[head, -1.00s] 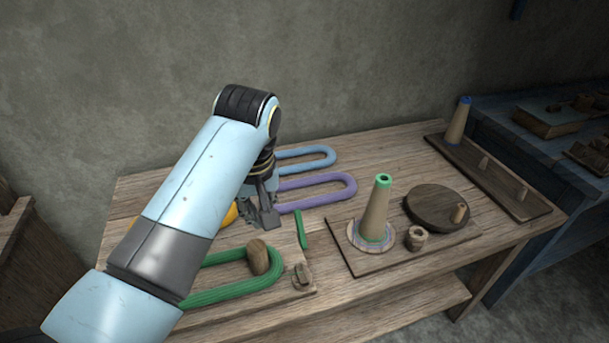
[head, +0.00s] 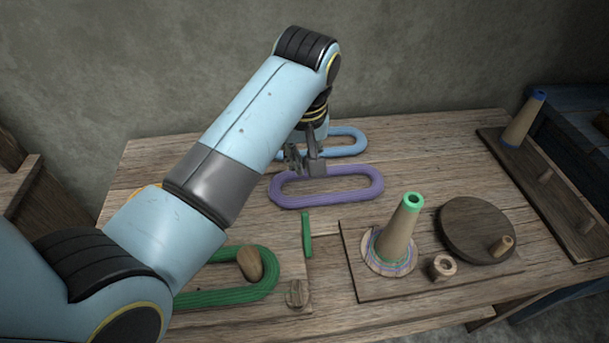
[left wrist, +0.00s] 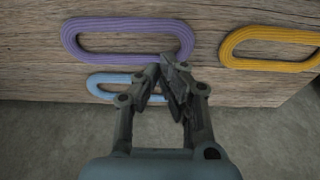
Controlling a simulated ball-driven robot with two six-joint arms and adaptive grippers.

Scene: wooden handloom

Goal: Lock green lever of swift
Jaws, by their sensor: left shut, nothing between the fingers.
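The swift stands at the front left of the table, with a green skein (head: 240,290) around an upright wooden peg (head: 250,265). The green lever (head: 307,236) is a thin bar at the right edge of the swift's board, pointing toward the back of the table. My left gripper (head: 308,172) is shut and empty, at the left part of the purple skein and behind the lever. In the left wrist view the gripper (left wrist: 165,68) has its fingertips at the purple skein's edge. The lever is not in that view. My left arm hides the swift's left part. My right gripper is not in view.
The purple skein (head: 330,197) and blue skein (head: 350,152) lie at the back; an orange skein (left wrist: 270,47) lies apart. A winder with a green-topped cone (head: 402,225) and round wooden disc (head: 475,229) stands right of the lever. A blue-topped cone (head: 522,120) stands at the back right.

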